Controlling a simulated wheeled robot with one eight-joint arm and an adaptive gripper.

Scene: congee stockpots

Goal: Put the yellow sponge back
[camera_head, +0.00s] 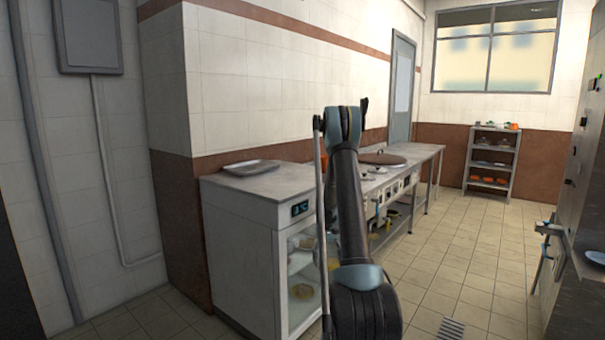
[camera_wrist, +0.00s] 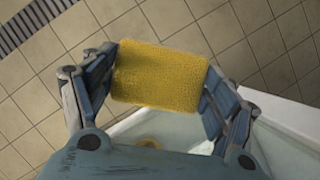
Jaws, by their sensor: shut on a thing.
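The yellow sponge (camera_wrist: 157,76) is between the fingers of my gripper (camera_wrist: 162,84) in the wrist view. The fingers press on its left and right ends, and its broad face shows. The sponge is held up over the tiled floor, clear of any surface that I can see. In the camera_head view my arm stands in the middle, in front of the counter's right side. The gripper and sponge cannot be made out clearly there.
A steel counter (camera_head: 238,205) with a glass-fronted cabinet (camera_head: 303,275) stands left of my arm, with a tray (camera_head: 252,167) on top. Beyond is a cooking range with a round brown lid (camera_head: 383,158). A shelf rack (camera_head: 492,160) stands at the back. The tiled floor (camera_head: 455,262) at right is open.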

